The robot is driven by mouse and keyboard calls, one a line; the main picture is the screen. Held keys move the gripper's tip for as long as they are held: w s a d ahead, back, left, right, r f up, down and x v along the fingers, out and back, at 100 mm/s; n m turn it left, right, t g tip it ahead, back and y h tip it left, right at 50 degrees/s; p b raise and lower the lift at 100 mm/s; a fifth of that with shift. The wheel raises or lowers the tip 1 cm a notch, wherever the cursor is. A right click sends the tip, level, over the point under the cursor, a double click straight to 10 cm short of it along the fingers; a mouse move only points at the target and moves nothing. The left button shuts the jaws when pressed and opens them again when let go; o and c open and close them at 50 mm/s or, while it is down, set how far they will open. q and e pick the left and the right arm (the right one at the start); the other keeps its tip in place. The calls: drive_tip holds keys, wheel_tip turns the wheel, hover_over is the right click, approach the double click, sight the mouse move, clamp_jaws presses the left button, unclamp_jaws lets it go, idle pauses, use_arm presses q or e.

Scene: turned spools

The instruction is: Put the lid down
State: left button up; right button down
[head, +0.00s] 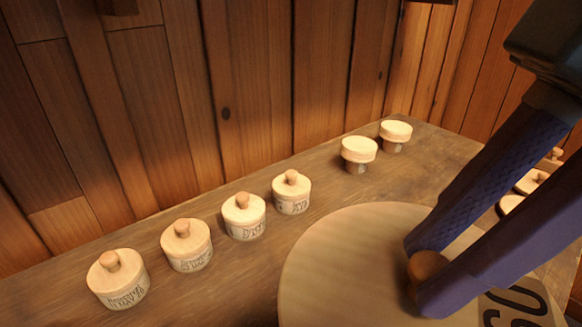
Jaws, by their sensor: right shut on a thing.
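My right gripper (424,282) comes in from the upper right with its two long blue fingers. It is shut on the small wooden knob (427,264) of a large round pale-wood lid (335,262). The lid fills the lower middle of the head view, close to the camera, and the fingers hide part of its right side. I cannot tell whether the lid rests on anything. My left gripper is not in view.
A wooden shelf (308,222) runs along a plank wall (230,90). Several small lidded pots (189,258) stand in a row on it at left. Two knobless round-topped pieces (358,151) stand farther back. More pale pieces (530,182) show at right. Large dark lettering (520,305) shows at lower right.

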drive_tip(key=shift+s+f, duration=0.1)
drive_tip(key=shift+f, duration=0.2)
use_arm(q)
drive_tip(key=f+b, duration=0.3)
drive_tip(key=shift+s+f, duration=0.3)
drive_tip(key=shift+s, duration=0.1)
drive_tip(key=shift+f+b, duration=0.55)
drive_tip(key=shift+b, duration=0.2)
use_arm(e)
drive_tip(key=f, duration=1.9)
drive_tip(key=shift+s+f, duration=0.2)
drive_tip(key=shift+f, duration=0.1)
drive_tip(key=c, duration=1.1)
unclamp_jaws()
drive_tip(key=shift+f, duration=0.1)
drive_tip(key=shift+c, duration=0.2)
drive_tip(key=o, duration=0.5)
drive_tip(key=shift+c, duration=0.2)
